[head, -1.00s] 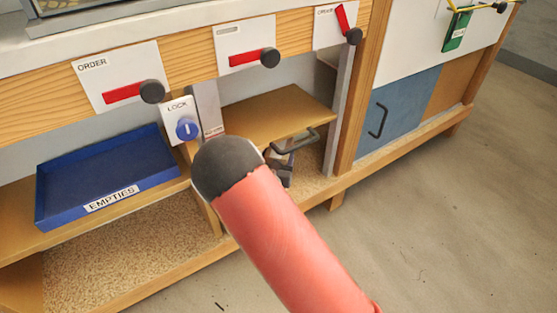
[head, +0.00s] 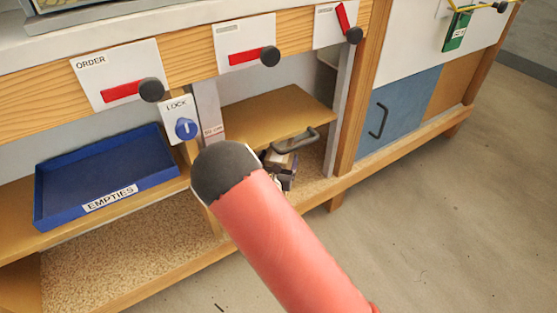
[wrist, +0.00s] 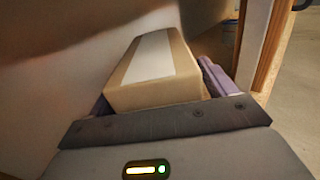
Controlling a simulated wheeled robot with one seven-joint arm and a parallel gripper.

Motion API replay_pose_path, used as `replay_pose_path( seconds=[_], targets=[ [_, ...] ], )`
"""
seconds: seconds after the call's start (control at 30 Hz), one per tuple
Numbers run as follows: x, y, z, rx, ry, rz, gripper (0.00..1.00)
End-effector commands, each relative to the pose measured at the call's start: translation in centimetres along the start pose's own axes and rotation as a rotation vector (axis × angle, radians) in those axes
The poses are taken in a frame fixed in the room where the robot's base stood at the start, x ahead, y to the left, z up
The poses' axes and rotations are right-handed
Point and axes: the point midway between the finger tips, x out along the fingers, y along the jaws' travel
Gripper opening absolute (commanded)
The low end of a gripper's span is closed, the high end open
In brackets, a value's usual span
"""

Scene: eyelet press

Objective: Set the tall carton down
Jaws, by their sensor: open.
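A tan carton (wrist: 158,82) with a pale strip along its top fills the middle of the wrist view. My gripper (wrist: 155,92) has its jaws open, with one purple-grey finger on each side of the carton. The wrist view does not show clearly whether the fingers touch it, and the carton's underside is hidden. In the head view my gripper (head: 286,180) is small and partly covered by my red arm, in the lower compartment below a grey handle. A small brown and white patch beside it may be the carton.
A blue EMPTIES tray (head: 105,180) stands on the left shelf. A divider with a LOCK knob (head: 186,128) is left of my gripper, and a wooden post (head: 352,130) is to the right. The wooden board with the grey handle (head: 295,141) lies close above my gripper.

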Motion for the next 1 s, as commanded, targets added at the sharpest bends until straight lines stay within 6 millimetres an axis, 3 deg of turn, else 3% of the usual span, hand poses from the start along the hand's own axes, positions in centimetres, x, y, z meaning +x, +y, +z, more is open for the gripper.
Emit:
replay_pose_path(
  seconds=[0.17, 0.63, 0.8, 1.0],
  targets=[
    [-1.3, 0.1, 0.4, 0.000, 0.001, 0.000, 0.83],
    [-10.5, 0.1, 0.3, 0.000, 0.001, 0.002, 0.83],
    [-11.8, 0.0, 0.3, 0.001, 0.000, 0.000, 0.83],
    [-11.9, -0.3, 0.6, 0.010, -0.001, -0.016, 0.83]
  ],
)
